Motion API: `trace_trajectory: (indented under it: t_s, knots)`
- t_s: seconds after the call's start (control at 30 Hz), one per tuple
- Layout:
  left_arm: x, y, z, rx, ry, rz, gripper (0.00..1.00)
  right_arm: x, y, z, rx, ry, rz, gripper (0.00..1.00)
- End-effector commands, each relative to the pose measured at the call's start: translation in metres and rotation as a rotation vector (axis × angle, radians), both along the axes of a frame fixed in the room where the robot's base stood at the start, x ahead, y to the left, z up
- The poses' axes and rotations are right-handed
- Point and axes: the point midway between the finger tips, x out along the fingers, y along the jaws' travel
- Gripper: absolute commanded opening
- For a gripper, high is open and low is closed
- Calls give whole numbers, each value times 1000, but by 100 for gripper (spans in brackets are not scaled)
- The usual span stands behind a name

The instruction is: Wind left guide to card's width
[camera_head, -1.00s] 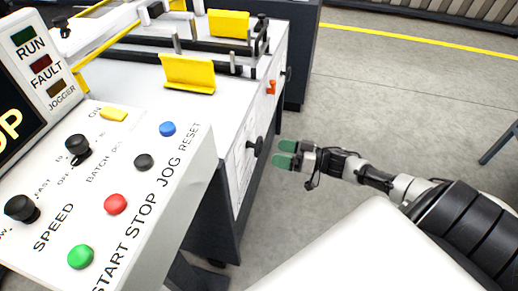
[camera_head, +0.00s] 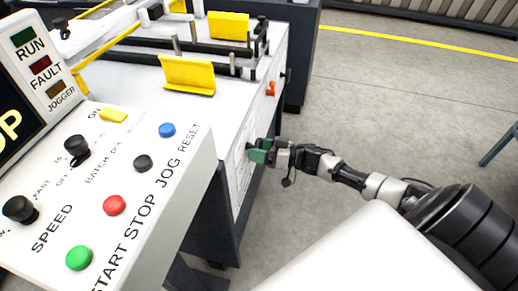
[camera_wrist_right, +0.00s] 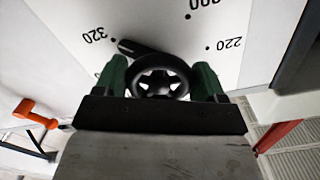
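A black handwheel with a star-shaped hub (camera_wrist_right: 160,84) sits on the machine's white side panel. A black bar (camera_wrist_right: 142,49) beside the wheel has its end near the dot by the number 320 on the printed scale. My right gripper (camera_head: 261,150) is at this panel, and its green fingers stand on either side of the wheel in the wrist view (camera_wrist_right: 160,82). They look open around it; contact is not clear. In the head view the gripper hides the wheel. Two yellow guide plates (camera_head: 188,75) (camera_head: 229,26) stand on the machine top. My left gripper is out of view.
The control panel (camera_head: 190,185) with coloured buttons fills the left foreground. An orange handle (camera_head: 271,88) sits farther back on the machine side and also shows in the wrist view (camera_wrist_right: 35,114). The grey floor (camera_head: 400,100) to the right is mostly clear.

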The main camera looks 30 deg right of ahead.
Motion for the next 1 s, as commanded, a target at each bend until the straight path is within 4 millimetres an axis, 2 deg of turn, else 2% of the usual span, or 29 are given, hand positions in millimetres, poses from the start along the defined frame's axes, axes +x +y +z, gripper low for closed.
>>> trace_trajectory:
  t_s: [0.03,0.1,0.53,1.0]
  knots:
    - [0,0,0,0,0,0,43,0,0,0,0,0,0,58]
    - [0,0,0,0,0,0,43,0,0,0,0,0,0,47]
    - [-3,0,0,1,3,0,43,0,-1,0,-71,-61,0,47]
    - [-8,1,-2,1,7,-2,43,1,-2,0,-379,-325,-1,47]
